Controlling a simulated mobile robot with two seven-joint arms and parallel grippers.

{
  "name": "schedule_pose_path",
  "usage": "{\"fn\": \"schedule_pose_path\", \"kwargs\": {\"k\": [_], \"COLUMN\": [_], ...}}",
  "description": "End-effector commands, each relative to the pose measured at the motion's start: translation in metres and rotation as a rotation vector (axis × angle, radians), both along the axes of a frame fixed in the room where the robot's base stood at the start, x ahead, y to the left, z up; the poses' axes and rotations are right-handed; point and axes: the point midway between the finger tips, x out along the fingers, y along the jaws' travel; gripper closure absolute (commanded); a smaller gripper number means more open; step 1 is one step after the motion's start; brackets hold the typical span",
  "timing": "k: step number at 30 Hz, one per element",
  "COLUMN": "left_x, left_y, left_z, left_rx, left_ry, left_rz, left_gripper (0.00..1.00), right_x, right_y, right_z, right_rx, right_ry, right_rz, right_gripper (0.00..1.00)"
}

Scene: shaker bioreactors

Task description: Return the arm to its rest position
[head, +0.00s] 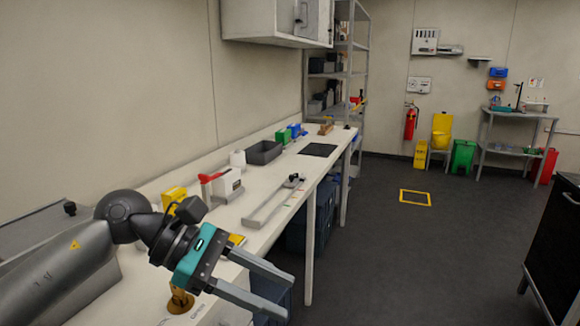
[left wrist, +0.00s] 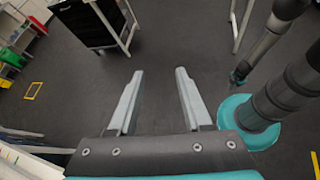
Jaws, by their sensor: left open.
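My left arm comes in from the left in the head view and reaches over the front edge of the white bench (head: 225,215). Its gripper (head: 288,296) is open, with the two grey fingers apart and nothing between them. The fingers point out past the bench edge, over the floor. In the left wrist view the open fingers (left wrist: 159,73) also stand apart, with only dark floor beyond them. My right gripper does not show in the head view.
A dark cabinet (head: 555,240) stands at the right. Dark floor (head: 400,260) lies open between. Dark and teal parts of mine show in the left wrist view.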

Motion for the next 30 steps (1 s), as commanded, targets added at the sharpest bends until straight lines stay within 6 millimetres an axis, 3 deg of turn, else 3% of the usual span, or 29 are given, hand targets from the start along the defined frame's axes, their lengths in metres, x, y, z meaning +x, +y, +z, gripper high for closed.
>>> {"fn": "schedule_pose_path", "kwargs": {"k": [3, 7, 12, 17, 20, 23, 26, 30], "left_x": [-0.008, -0.005, 0.013, 0.041, 0.059, 0.073, 0.079, 0.072], "left_y": [-0.036, -0.055, -0.049, -0.020, 0.006, 0.035, 0.063, 0.098], "left_z": [0.026, 0.059, 0.092, 0.099, 0.087, 0.062, 0.026, -0.040], "left_rx": [-0.264, -0.543, -0.888, -1.189, -1.365, -1.532, -1.688, -1.888], "left_ry": [0.140, 0.328, 0.619, 0.926, 1.129, 1.334, 1.540, 1.822], "left_rz": [0.080, 0.190, 0.360, 0.546, 0.676, 0.819, 0.974, 1.219], "left_gripper": [0.51, 0.51, 0.51, 0.51, 0.51, 0.51, 0.51, 0.51], "right_x": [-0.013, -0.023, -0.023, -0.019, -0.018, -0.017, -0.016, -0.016], "right_y": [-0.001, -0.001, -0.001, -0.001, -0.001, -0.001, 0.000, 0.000], "right_z": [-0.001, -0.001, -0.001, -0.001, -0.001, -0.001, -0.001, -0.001], "right_rx": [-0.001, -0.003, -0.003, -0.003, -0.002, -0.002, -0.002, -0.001], "right_ry": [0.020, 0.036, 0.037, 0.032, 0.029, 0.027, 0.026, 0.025], "right_rz": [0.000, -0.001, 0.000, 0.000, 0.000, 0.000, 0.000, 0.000], "right_gripper": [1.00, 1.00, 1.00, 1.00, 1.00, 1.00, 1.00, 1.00]}}
